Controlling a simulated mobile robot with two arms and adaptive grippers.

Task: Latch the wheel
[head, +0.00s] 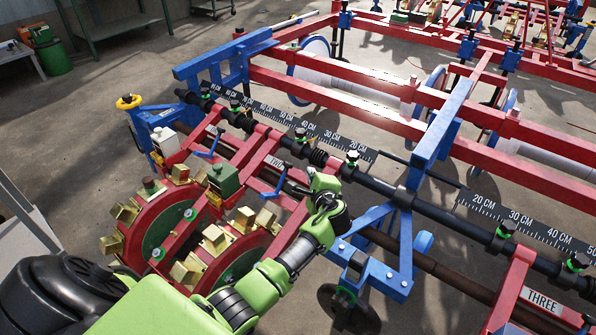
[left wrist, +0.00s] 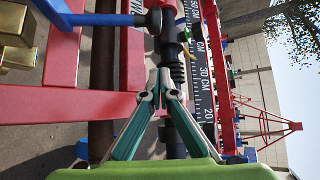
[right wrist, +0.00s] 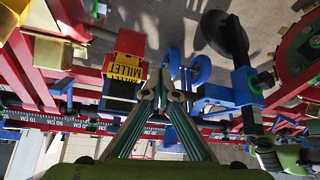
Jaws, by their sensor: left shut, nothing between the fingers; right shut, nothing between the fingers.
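Two red wheels (head: 165,222) with brass cups and green centres stand side by side at the lower left of the head view. Part of a red wheel (right wrist: 300,45) also shows at the right of the right wrist view. A blue lever (head: 277,183) lies beside the red arm marked TWO; its blue end (left wrist: 90,18) and dark rod top the left wrist view. My left gripper (head: 318,184) is near the lever's right end, its fingers (left wrist: 165,82) shut and empty in front of a black shaft; contact cannot be told. My right gripper (right wrist: 160,86) is shut and empty.
A long black bar with a centimetre scale (head: 300,125) crosses behind my left gripper. A blue bracket (head: 385,265) stands close on its right. A red box with a yellow MILLET label (right wrist: 126,65) is beyond my right gripper. Open floor (head: 60,130) lies at far left.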

